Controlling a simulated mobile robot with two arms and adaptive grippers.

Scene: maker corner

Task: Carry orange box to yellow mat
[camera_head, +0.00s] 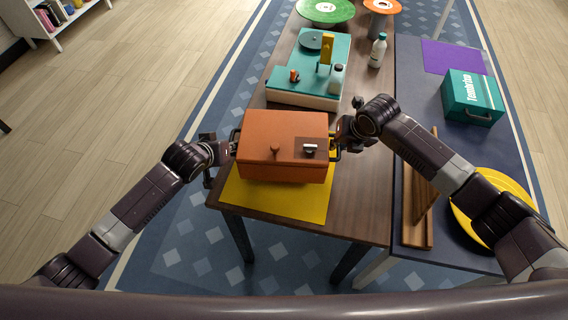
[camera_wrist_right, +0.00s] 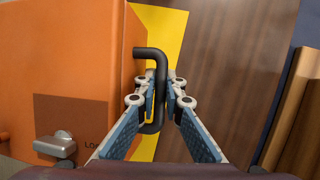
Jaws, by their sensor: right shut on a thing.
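The orange box (camera_head: 283,140) is over the yellow mat (camera_head: 270,202), which shows along its front and left side. I cannot tell whether the box touches the mat. My right gripper (camera_head: 340,138) is shut on the box's black right handle; in the right wrist view the fingers (camera_wrist_right: 161,90) close around that handle (camera_wrist_right: 158,65). The box wall (camera_wrist_right: 70,60) fills the left of that view, with the mat (camera_wrist_right: 166,30) beside it. My left gripper (camera_head: 226,150) is at the box's left side, by the left handle; its fingers are too small to read.
A teal-topped unit (camera_head: 310,75) with small items stands close behind the box. A white bottle (camera_head: 377,50) stands farther back. On the dark table at right are a wooden stand (camera_head: 418,205), a yellow plate (camera_head: 485,200), a teal box (camera_head: 470,97) and a purple mat (camera_head: 452,57).

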